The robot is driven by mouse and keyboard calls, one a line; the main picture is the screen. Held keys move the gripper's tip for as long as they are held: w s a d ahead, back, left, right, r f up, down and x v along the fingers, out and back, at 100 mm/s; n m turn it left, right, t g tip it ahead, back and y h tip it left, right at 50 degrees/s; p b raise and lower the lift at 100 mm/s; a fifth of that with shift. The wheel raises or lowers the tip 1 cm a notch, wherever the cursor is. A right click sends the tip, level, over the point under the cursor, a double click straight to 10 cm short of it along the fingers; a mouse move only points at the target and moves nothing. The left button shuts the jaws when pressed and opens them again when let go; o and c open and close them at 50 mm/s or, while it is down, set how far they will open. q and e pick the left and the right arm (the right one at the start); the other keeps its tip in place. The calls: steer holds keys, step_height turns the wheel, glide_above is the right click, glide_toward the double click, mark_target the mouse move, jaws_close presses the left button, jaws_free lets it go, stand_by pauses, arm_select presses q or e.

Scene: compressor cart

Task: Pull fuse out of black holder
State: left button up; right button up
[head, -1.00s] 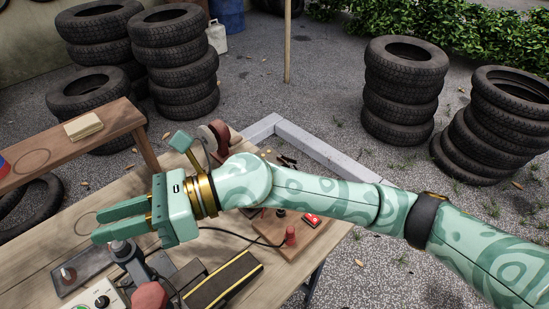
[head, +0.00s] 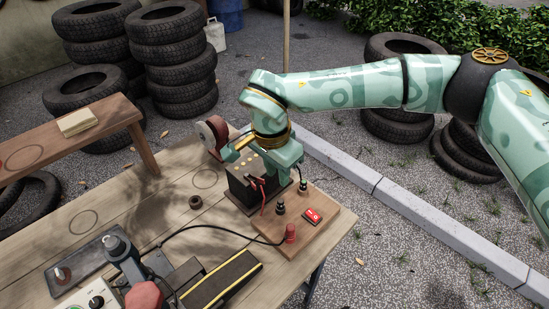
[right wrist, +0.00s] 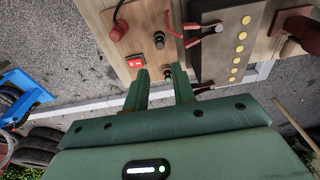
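A wooden board (head: 268,229) on the bench carries two small black posts, a near one (head: 280,207) and a far one (head: 303,186). Either could be the fuse holder; I cannot make out a fuse. In the right wrist view, the near post (right wrist: 159,40) lies beyond my fingertips, and the far post (right wrist: 168,71) shows between the finger lines. My right gripper (head: 282,178) points down above the board's far end, beside the black battery-like box. In the right wrist view its fingers (right wrist: 161,77) are apart, with no object visibly gripped. My left gripper is out of view.
The dark box (head: 240,190) with yellow caps (right wrist: 238,48) and a red clamp stands close beside my right gripper. The board also has a red switch (head: 313,215) and a red knob (head: 290,233) with a black cable. The bench's middle is fairly clear.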

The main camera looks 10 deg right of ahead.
mark_target(281, 200)
steer(key=f, duration=0.3)
steer(key=f+b, duration=0.1)
steer(key=f, duration=0.3)
steer(key=d+f+b, duration=0.1)
steer(key=f, duration=0.2)
steer(key=shift+w+f, duration=0.35)
steer(key=shift+f, duration=0.05)
steer(key=shift+c, duration=0.4)
jaws_close()
